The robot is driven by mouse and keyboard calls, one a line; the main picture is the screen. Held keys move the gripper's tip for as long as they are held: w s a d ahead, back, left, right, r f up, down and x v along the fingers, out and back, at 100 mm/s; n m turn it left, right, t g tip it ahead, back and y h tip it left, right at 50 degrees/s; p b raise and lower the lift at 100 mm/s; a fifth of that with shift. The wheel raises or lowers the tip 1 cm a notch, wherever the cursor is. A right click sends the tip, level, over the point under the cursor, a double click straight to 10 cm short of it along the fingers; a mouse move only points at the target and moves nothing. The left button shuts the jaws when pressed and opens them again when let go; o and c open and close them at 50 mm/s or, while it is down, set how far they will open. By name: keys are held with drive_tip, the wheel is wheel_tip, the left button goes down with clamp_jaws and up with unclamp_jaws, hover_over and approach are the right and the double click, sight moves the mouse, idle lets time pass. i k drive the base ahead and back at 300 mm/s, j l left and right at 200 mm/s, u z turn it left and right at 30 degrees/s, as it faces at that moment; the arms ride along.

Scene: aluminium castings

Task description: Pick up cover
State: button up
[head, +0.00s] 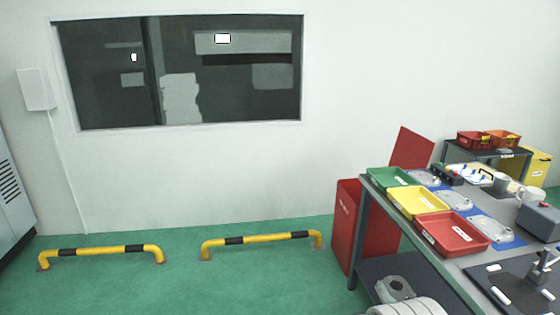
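Silvery flat castings that look like covers lie on blue mats on the workbench (455,270) at the right. One casting (424,178) is beside the green tray, one (453,200) beside the yellow tray, and one (492,229) beside the red tray. I cannot tell which one is the task's cover. My gripper is not clearly visible in the head view. A grey rounded part (394,290) and a white rounded shape show low at the bottom edge; I cannot tell what they are.
Green (393,180), yellow (415,201) and red (450,234) trays line the bench's left edge. A grey box (541,220) and a dark mat (518,290) are at the right. Yellow-black floor rails (100,250) stand along the wall. Green floor at left is clear.

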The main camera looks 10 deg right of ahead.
sight(425, 180)
drive_tip(key=i, duration=1.45)
drive_tip(key=i+z, duration=0.2)
drive_tip(key=i, duration=0.45)
drive_tip(key=i+j+z, duration=0.2)
drive_tip(key=i, duration=0.4)
drive_tip(key=i+z, duration=0.25)
drive_tip(key=z, duration=0.25)
drive_tip(key=i+z, duration=0.25)
drive_tip(key=z, duration=0.2)
drive_tip(key=i+j+z, duration=0.15)
drive_tip(key=z, duration=0.35)
drive_tip(key=i+j+z, duration=0.1)
drive_tip(key=i+z, duration=0.3)
drive_tip(key=i+j+z, duration=0.15)
drive_tip(key=z, duration=0.2)
